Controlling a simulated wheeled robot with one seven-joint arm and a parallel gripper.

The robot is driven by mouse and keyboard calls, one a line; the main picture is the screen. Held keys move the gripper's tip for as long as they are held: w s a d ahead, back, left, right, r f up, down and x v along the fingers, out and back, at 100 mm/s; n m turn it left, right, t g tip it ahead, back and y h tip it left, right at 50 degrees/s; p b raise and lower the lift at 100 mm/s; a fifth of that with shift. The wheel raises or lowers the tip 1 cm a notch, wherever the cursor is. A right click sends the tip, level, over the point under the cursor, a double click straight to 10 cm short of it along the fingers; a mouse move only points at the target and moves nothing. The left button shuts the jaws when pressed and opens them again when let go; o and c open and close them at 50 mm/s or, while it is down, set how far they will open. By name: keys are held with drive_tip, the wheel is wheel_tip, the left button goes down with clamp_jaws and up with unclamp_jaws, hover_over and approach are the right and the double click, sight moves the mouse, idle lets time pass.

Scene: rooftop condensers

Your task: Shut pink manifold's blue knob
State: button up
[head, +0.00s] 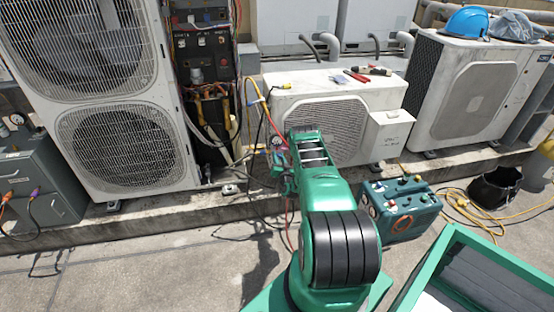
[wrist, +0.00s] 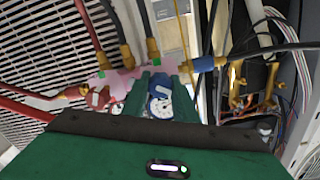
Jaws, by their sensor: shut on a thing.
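A round gauge with a white face and blue rim (wrist: 161,101) shows between the fingers. In the head view my gripper (head: 285,160) is in front of the small white condenser; my arm hides much of the manifold there.
Hoses run up and sideways from the manifold, close to a condenser grille (wrist: 45,45). Brass fittings and loose wires lie at the right of the wrist view. A teal case (head: 400,207) and yellow cable (head: 470,212) are on the ground right of my arm. Tools (head: 357,76) lie on the small condenser.

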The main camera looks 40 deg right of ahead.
drive_tip(key=m, duration=0.5)
drive_tip(key=shift+s+d+f+m, duration=0.1)
drive_tip(key=shift+d+m, duration=0.05)
drive_tip(key=shift+m, duration=0.15)
drive_tip(key=m, duration=0.4)
drive_tip(key=shift+m, duration=0.3)
drive_tip(key=shift+s+d, duration=0.1)
drive_tip(key=o, duration=1)
drive_tip(key=shift+f, duration=0.15)
drive_tip(key=shift+o, duration=0.2)
